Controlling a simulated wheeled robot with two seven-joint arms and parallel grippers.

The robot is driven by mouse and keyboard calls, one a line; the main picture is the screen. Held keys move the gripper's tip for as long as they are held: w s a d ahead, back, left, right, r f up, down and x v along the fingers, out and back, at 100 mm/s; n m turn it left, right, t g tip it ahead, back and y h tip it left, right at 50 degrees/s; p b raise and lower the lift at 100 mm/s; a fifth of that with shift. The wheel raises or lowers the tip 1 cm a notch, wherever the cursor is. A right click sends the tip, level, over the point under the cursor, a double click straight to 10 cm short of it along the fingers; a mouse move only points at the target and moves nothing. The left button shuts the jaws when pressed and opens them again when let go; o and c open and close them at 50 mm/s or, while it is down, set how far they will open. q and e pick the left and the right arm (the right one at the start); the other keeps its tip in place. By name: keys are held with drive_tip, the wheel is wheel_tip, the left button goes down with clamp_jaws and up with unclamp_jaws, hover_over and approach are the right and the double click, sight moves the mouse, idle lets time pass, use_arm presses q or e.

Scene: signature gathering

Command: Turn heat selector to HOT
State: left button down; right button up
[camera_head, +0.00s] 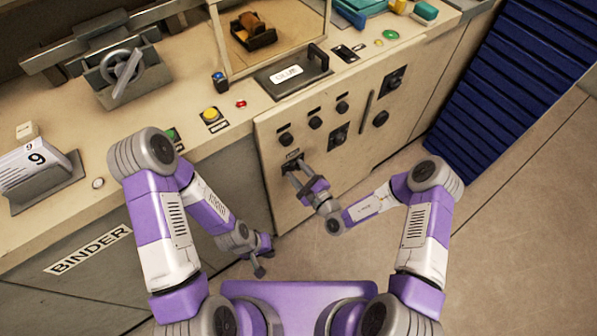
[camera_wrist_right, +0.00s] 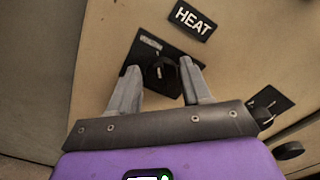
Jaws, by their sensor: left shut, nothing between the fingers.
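The heat selector is a black knob (camera_wrist_right: 160,73) on a dark square plate, below a black label reading HEAT (camera_wrist_right: 193,19) in the right wrist view. In the head view its plate (camera_head: 292,158) sits low on the left of the cream front panel, partly hidden by my gripper. My right gripper (camera_head: 293,170) is in front of it. The right wrist view shows its two fingers (camera_wrist_right: 162,75) apart, one on each side of the knob, with gaps visible. The plate's small marking is too blurred to read. My left gripper (camera_head: 261,262) hangs low, shut and empty, away from the panel.
Several other black knobs (camera_head: 315,122) sit on the panel above and to the right. A second knob plate (camera_wrist_right: 267,106) is right of the gripper in the wrist view. Buttons and a binder machine line the counter (camera_head: 165,105). A blue slatted surface (camera_head: 515,75) stands right.

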drive_tip(key=c, duration=0.7)
drive_tip(key=shift+o, duration=0.2)
drive_tip(key=shift+r+m+p, duration=0.15)
drive_tip(key=shift+m+p, duration=1.15)
drive_tip(key=shift+p, duration=0.1)
drive_tip(key=m+p, duration=0.2)
drive_tip(key=m, duration=0.1)
drive_tip(key=shift+w+d+m+p, duration=0.1)
drive_tip(key=shift+d+m+p, duration=0.1)
drive_tip(key=shift+m+p, duration=0.1)
drive_tip(key=m+p, duration=0.2)
drive_tip(key=m, duration=0.2)
drive_tip(key=shift+w+d+m, duration=0.1)
drive_tip(key=shift+m, duration=0.2)
drive_tip(key=m, duration=0.2)
drive_tip(key=m+p, duration=0.1)
drive_tip(key=m, duration=0.2)
drive_tip(key=shift+d+f, duration=0.1)
drive_tip(key=shift+f, duration=0.1)
drive_tip(key=o, duration=1)
drive_tip(key=shift+w, duration=0.1)
